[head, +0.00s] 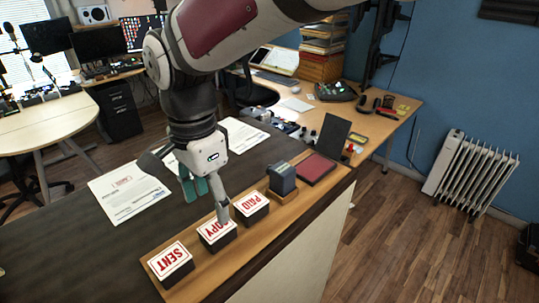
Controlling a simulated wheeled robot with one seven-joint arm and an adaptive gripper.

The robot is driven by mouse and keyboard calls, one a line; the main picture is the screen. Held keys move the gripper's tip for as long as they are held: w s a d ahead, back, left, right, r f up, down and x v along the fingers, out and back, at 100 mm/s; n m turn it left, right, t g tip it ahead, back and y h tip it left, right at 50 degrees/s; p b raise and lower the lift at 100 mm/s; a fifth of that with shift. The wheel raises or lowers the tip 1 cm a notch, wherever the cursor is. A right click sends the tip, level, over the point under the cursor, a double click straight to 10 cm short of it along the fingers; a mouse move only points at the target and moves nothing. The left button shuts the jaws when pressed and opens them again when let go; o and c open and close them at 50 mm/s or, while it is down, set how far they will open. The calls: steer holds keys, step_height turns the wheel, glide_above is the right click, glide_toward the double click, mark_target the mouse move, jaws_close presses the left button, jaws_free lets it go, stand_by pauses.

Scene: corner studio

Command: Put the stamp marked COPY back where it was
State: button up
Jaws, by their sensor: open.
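The stamp marked COPY (213,236) is a dark block with a white top and red letters. It sits on a wooden strip (210,275) between the stamp marked SENT (171,258) and the stamp marked PAID (252,204). My gripper (207,208) is open just above and behind the COPY stamp. One grey finger reaches down in front of part of its label, and the teal-padded finger is farther left. I cannot tell whether the finger touches the stamp. No stamp shows between the fingers.
A dark grey stamp (282,178) and a red ink pad (314,168) with a raised dark lid stand at the strip's right end. Printed papers (125,192) lie on the dark desktop (75,250). The desktop left of the strip is mostly clear.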

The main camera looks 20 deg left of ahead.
steer(key=w+d+r+n+t, duration=0.15)
steer(key=d+r, duration=0.35)
steer(key=d, duration=0.5)
steer(key=w+d+r+n+t, duration=0.1)
steer(key=w+d+r, duration=0.25)
steer(key=d, duration=0.75)
steer(key=s+d+n+t, duration=0.1)
steer(key=s+d, duration=0.2)
steer(key=d, duration=0.3)
steer(key=s+d+n+t, duration=0.1)
steer(key=s+d, duration=0.2)
steer(key=d, duration=0.4)
steer(key=s+d+f+n+t, duration=0.1)
steer(key=s+d, duration=0.2)
steer(key=d, duration=0.3)
steer(key=shift+s+d, duration=0.3)
steer(key=shift+d, duration=0.05)
